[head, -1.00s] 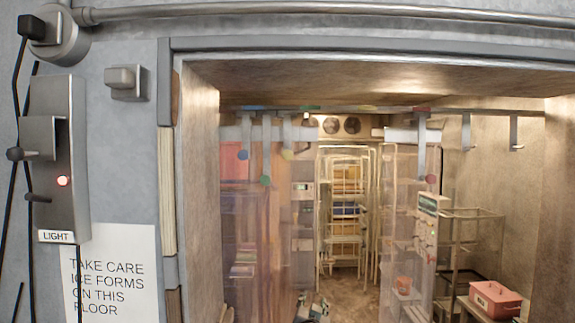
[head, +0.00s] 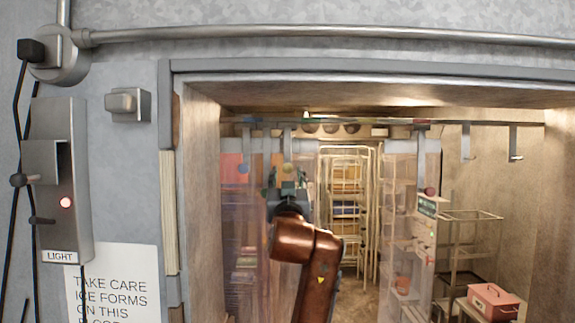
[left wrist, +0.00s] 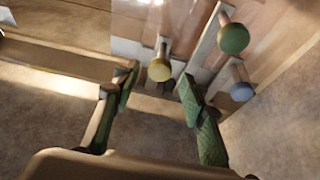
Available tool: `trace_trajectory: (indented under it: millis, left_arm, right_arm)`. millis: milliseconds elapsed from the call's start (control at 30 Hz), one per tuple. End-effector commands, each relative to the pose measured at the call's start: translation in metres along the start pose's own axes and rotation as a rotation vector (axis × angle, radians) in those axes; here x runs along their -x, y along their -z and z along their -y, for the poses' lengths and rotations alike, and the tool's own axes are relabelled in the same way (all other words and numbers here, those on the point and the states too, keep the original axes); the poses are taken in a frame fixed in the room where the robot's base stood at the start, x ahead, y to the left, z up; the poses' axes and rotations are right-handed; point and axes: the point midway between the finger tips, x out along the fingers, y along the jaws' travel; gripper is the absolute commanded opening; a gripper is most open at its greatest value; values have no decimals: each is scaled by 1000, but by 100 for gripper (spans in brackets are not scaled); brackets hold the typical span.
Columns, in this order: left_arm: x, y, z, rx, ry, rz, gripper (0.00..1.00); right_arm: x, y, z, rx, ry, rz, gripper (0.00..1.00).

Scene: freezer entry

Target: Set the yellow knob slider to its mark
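The yellow knob (head: 287,168) hangs on a flat grey slider below the rail at the top of the doorway. In the left wrist view the yellow knob (left wrist: 160,70) shows as a round ball between my finger tips, a little beyond them; contact is not visible. My left gripper (head: 287,182) is raised in front of the curtain, just below the yellow knob. It also shows in the left wrist view (left wrist: 158,87), fingers spread and empty. The green knob (left wrist: 233,37) and blue knob (left wrist: 241,92) are right of my fingers. I cannot make out the yellow mark. My right gripper is out of view.
The rail (head: 480,122) crosses the doorway with clear curtain strips below it. A blue knob (head: 243,168) hangs left of the yellow one, a red knob (head: 430,192) far right. Bare hooks (head: 514,145) hang at right. The door frame (head: 168,190) stands left.

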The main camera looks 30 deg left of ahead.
Motion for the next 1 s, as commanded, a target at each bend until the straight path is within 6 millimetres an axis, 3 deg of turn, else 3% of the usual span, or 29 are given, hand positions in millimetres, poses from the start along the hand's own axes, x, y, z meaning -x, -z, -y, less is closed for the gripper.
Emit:
trace_trajectory:
  millis: [200,533,1000]
  left_arm:
    - [-22,0,0,-1,0,2,39]
    - [-25,-1,0,-1,0,0,38]
    - [-25,-1,0,-1,0,0,6]
  right_arm:
    - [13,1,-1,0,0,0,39]
    - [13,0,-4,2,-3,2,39]
    - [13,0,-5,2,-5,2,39]
